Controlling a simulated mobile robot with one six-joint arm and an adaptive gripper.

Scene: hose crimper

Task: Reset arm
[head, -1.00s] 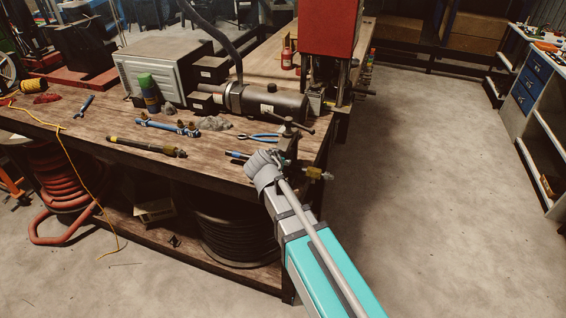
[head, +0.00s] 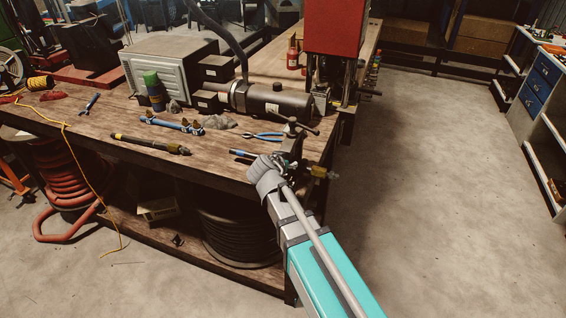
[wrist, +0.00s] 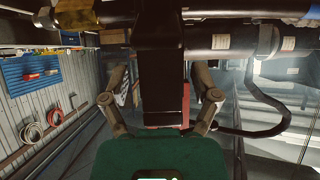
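My arm reaches to the near right corner of the wooden workbench (head: 215,165). My gripper (wrist: 160,85) shows in the wrist view with its two fingers spread apart. A dark upright block (wrist: 160,60), seemingly part of the vise (head: 293,140), stands between the fingers with gaps at both sides. In the head view the fingers are mostly hidden by my wrist. A brass fitting (head: 322,172) sticks out to the right of the vise.
On the bench lie blue-handled pliers (head: 263,136), a hose piece with fittings (head: 150,144) and a black cylinder (head: 270,102). A red press (head: 335,28) stands behind. A drawer cabinet (head: 540,80) is at the right. The floor between is clear.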

